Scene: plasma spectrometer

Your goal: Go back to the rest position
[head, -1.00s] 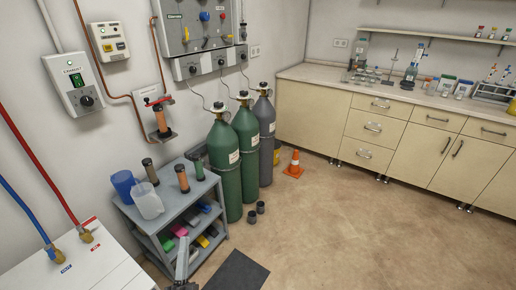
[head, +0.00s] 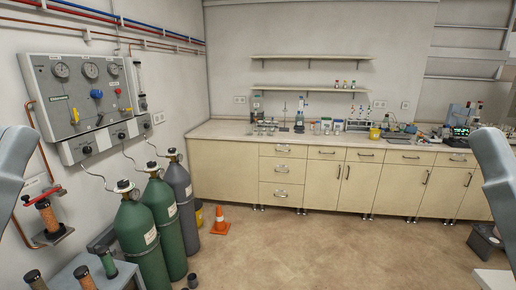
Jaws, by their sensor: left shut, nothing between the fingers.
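A grey part of my left arm (head: 14,175) shows at the left edge. A grey part of my right arm (head: 494,185) shows at the right edge. Both stand at about the same height, on opposite sides of the picture, apart from everything around them. I see no fingers on either side; both grippers' jaws are outside the picture.
Two green cylinders (head: 140,240) and a grey cylinder (head: 180,195) stand at left below a gas panel (head: 90,95). A cart (head: 75,275) is at bottom left. An orange cone (head: 220,222) stands on open floor (head: 330,250) before the cabinets (head: 230,170).

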